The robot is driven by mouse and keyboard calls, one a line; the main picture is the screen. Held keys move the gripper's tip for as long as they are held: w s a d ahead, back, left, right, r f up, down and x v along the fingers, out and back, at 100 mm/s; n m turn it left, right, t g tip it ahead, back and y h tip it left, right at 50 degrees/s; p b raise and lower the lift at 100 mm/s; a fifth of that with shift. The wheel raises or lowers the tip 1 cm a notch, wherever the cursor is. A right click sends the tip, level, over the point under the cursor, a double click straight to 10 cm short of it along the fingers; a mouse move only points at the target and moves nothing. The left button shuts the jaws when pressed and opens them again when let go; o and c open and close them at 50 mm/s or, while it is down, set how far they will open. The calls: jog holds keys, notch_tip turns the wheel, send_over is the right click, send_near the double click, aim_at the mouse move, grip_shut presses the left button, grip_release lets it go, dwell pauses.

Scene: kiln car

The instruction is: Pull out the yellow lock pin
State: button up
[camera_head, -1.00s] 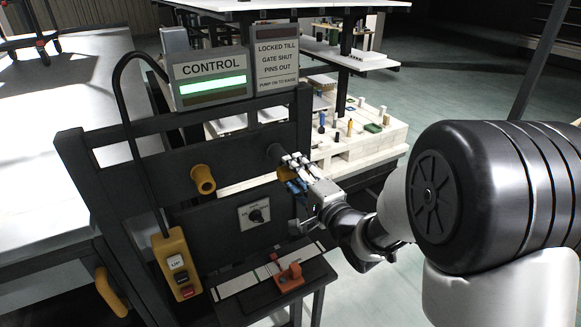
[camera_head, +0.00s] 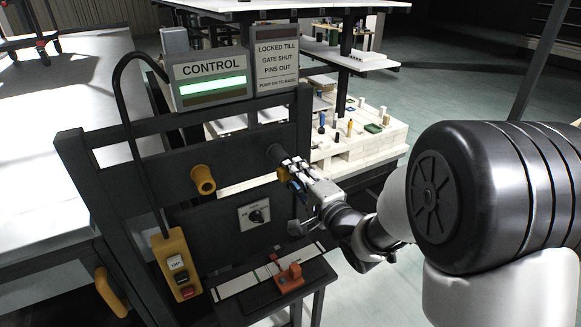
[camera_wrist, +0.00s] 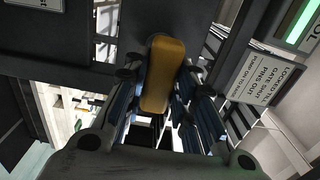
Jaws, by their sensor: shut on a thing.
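A yellow lock pin (camera_wrist: 165,75) with a rounded grip fills the middle of the wrist view. My gripper (camera_wrist: 158,88) is shut on it, with fingers and blue pads on both sides. In the head view, my gripper (camera_head: 290,177) is at the right part of the dark crossbar, and a bit of the yellow pin (camera_head: 283,174) shows beside the fingers. The pin is still at the bar; its inner end is hidden. A second yellow knob-shaped pin (camera_head: 203,180) sits in the same bar to the left, clear of my gripper.
A control box (camera_head: 211,87) with a lit green bar and a sign (camera_head: 277,66) stand above the bar. A yellow pendant (camera_head: 177,264) hangs at left. A rotary switch (camera_head: 255,216) and a shelf with an orange part (camera_head: 289,277) lie below. Loaded kiln shelves (camera_head: 360,140) stand behind.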

grip_shut()
jog(key=shift+s+d, duration=0.25)
dwell(0.5)
jog(key=v, duration=0.6)
jog(key=shift+s, duration=0.2)
jog(key=shift+d, duration=0.2)
jog(key=b+v, duration=0.3)
jog(key=v, duration=0.1)
jog(key=shift+s+d+f, duration=0.1)
jog(key=shift+s+d, duration=0.05)
jog(key=shift+s, duration=0.15)
jog(key=shift+s+b, duration=0.1)
jog(key=shift+b, duration=0.35)
jog(key=shift+s+d+b, duration=0.1)
jog(key=shift+d+b, duration=0.05)
jog(key=shift+b, duration=0.25)
